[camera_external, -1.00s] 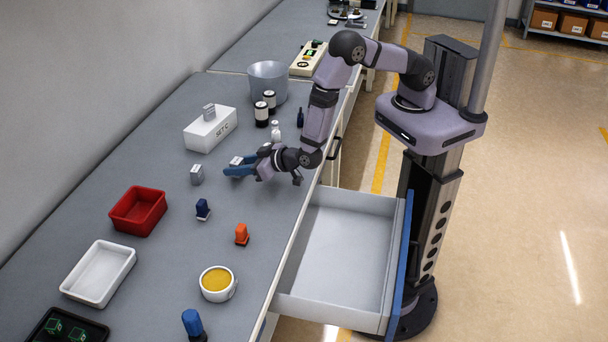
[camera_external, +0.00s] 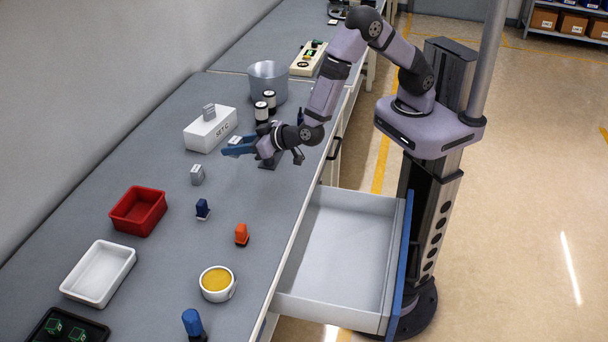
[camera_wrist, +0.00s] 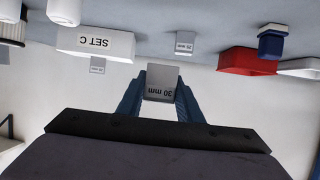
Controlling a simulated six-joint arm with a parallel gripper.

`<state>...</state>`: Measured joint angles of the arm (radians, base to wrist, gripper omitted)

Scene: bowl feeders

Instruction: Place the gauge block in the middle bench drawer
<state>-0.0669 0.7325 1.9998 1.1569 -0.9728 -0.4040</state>
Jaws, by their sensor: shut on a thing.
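My gripper (camera_external: 238,147) is shut on a grey gauge block (camera_wrist: 162,80), held between its blue fingers above the bench. The block's label looks like "30 mm" in the wrist view; in the external view only its pale top (camera_external: 235,140) shows. A second grey block (camera_external: 197,175), marked "25 mm" in the wrist view (camera_wrist: 185,43), stands on the bench. A drawer (camera_external: 338,245) with a blue front is pulled out and looks empty, to the right of and below my gripper.
A red bin (camera_external: 138,211), white tray (camera_external: 100,273), blue stamp-like piece (camera_external: 203,210), orange piece (camera_external: 241,235) and cup (camera_external: 217,283) stand on the bench. Black-and-white bottles (camera_external: 262,112) and a grey bucket (camera_external: 268,82) are behind my gripper. The bench edge borders the drawer.

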